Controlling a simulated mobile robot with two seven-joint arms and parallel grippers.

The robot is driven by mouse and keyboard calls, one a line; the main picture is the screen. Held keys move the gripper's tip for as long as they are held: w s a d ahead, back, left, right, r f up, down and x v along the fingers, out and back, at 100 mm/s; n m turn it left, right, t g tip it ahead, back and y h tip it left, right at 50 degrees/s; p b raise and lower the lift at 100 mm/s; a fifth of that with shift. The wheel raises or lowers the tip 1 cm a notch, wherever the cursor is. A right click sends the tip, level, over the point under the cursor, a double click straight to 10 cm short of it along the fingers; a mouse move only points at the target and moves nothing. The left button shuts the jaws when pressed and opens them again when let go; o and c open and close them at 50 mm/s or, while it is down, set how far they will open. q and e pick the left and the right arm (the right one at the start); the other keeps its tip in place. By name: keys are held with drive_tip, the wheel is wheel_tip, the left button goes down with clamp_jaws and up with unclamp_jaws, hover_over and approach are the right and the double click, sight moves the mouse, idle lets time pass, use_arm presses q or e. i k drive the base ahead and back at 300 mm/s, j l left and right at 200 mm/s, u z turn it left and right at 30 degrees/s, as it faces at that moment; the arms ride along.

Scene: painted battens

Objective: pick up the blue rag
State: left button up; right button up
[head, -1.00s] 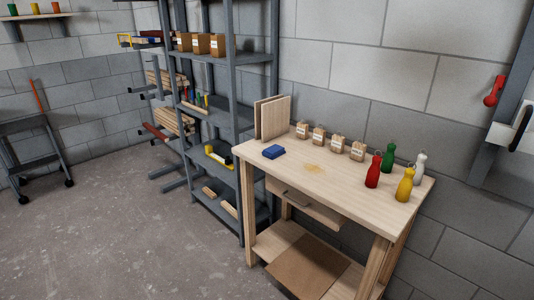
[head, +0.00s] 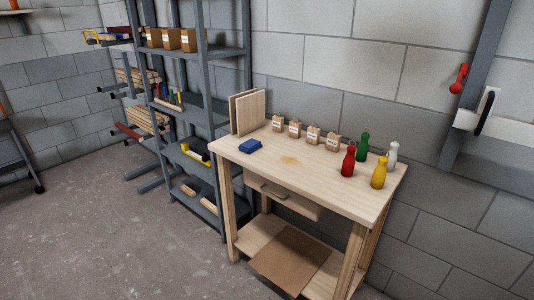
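The blue rag (head: 250,146) lies folded on the wooden workbench (head: 325,180), near its left end. It sits in front of two upright wooden boards (head: 248,112). Neither of my grippers shows in the head view.
Several small labelled bags (head: 295,129) line the bench's back edge. Red (head: 348,160), green (head: 362,147), yellow (head: 379,174) and white (head: 392,156) bottles stand at its right end. A grey shelf rack (head: 203,85) stands to the left. The concrete floor (head: 130,240) in front is clear.

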sight(252, 145)
drive_tip(key=i+z, duration=0.3)
drive_tip(key=i, duration=0.15)
drive_tip(key=i+z, duration=0.25)
drive_tip(key=i, duration=0.25)
